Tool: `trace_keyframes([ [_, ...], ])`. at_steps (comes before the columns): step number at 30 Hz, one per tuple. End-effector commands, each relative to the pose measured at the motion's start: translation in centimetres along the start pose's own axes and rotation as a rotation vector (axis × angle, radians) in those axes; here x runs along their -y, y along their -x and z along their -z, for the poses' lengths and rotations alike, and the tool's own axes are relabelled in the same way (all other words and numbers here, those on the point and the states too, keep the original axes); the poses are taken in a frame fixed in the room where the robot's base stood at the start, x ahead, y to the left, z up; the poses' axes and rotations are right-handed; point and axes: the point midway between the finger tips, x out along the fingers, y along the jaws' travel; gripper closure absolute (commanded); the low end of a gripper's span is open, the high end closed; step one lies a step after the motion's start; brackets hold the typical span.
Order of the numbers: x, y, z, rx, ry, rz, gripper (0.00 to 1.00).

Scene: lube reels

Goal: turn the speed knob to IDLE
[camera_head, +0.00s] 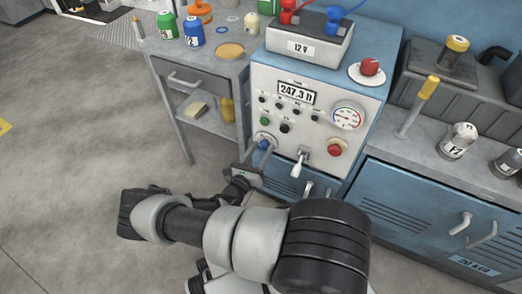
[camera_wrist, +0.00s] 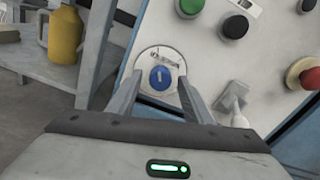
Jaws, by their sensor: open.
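The round blue knob (camera_head: 264,144) sits at the lower left of the white control panel (camera_head: 290,76). In the wrist view the blue knob (camera_wrist: 161,79) has a white mark, standing close to upright, and a pale round plate behind it. The lettering on that plate is too small to read, so I cannot tell which setting is IDLE. My gripper (camera_head: 256,157) is in front of the panel at this knob. In the wrist view my gripper (camera_wrist: 161,88) is open, with one finger on each side of the knob. I cannot tell whether the fingers touch it.
A white-handled lever (camera_head: 299,164) is just right of the knob, and a red button (camera_head: 335,149) is further right. Green and black push buttons are above. A grey side table (camera_head: 190,70) stands to the left, with a yellow bottle (camera_wrist: 65,35) on its lower shelf.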

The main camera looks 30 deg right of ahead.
Motion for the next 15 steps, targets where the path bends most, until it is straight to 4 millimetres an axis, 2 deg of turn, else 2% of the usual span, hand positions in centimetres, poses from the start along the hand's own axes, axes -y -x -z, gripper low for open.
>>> trace_keyframes([
  [4, 0.0, 0.6, -0.1, 0.000, -0.001, -0.001, 0.54],
  [7, -0.1, 1.9, -0.1, -0.001, -0.001, -0.003, 0.54],
  [15, -0.1, 8.2, -0.2, -0.001, -0.001, -0.003, 0.54],
])
